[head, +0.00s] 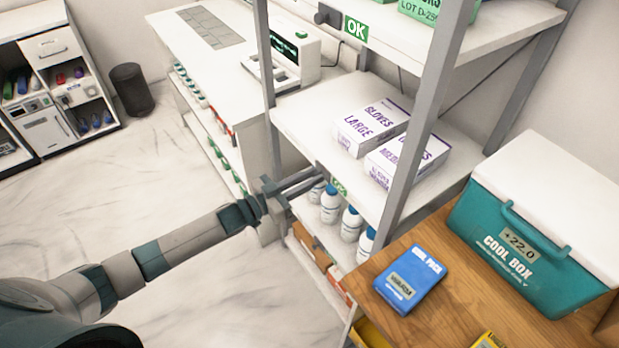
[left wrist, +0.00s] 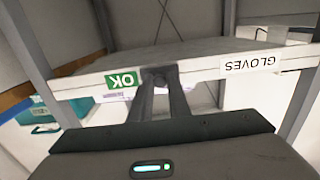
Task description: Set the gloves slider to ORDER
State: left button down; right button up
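The gloves slider is a small dark knob (left wrist: 160,75) on the front edge of the middle shelf, between a green OK label and a white GLOVES label (left wrist: 252,65) in the left wrist view. The OK label (left wrist: 122,80) is right beside the knob. In the head view the OK label (head: 338,187) shows just right of my left fingertips, which hide the knob. My left gripper (head: 305,182) reaches that edge; its fingers (left wrist: 162,98) are close together on the knob. No ORDER label shows at this slider. My right gripper is not in view.
Two glove boxes (head: 373,124) stand on the middle shelf (head: 310,112); white bottles (head: 330,204) stand below. Grey shelf posts (head: 266,80) rise close to my left gripper. A wooden table (head: 468,290) with a teal cool box (head: 500,235) and blue cool pack (head: 408,277) is at right.

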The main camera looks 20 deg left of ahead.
pick_arm(q)
jog(key=s+d, duration=0.1)
jog(key=d, duration=0.1)
jog(key=s+d+p, duration=0.1)
jog(key=s+d, duration=0.1)
jog(key=s+d+p, duration=0.1)
jog(key=d, duration=0.1)
jog(key=shift+s, duration=0.3)
jog(key=shift+a+f, duration=0.1)
jog(key=c, duration=1.7)
grip_release()
jog(key=shift+o, duration=0.2)
jog(key=shift+s+a, duration=0.3)
jog(key=b+v, duration=0.4)
jog(key=v, duration=1.2)
jog(key=shift+s+b, duration=0.3)
jog(key=shift+b, duration=0.05)
